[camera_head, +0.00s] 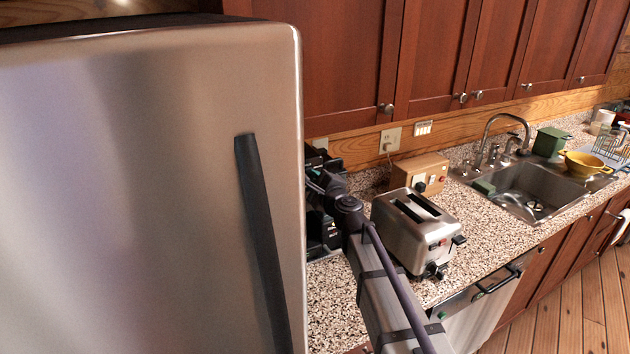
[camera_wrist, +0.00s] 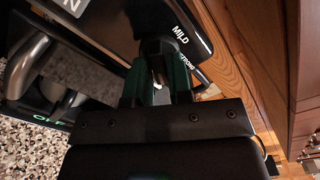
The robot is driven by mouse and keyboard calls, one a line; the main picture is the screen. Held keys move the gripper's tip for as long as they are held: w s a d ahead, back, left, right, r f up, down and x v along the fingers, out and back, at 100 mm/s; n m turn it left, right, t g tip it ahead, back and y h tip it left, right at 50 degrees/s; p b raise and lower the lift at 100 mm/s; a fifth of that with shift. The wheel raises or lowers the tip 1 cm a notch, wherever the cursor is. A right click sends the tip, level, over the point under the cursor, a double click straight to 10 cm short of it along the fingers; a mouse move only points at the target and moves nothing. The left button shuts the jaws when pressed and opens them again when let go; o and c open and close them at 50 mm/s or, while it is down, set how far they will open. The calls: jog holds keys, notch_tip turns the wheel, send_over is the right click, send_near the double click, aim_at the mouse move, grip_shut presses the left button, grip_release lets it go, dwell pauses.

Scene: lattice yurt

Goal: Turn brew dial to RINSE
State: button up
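The black coffee maker (camera_head: 318,232) stands on the counter beside the fridge, mostly hidden by the fridge and my arm. In the wrist view, its dark panel (camera_wrist: 203,51) carries the words MILD and STRONG. Letters ending in N show at the upper left, and OFF in green lower left. The dark brew dial (camera_wrist: 155,46) is at the panel's edge, partly covered by my fingers. My gripper (camera_wrist: 157,78) has its two green-dark fingers close on either side of the dial, seemingly shut on it. RINSE cannot be read, and the dial's pointing is unclear.
The steel fridge (camera_head: 150,190) stands close at the left. A steel toaster (camera_head: 415,228) is just right of my arm, with a wooden box (camera_head: 420,172) behind it. The sink (camera_head: 540,190) is farther right. Speckled counter (camera_head: 478,222) is clear between toaster and sink.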

jog(key=o, duration=0.3)
jog(key=v, duration=1.1)
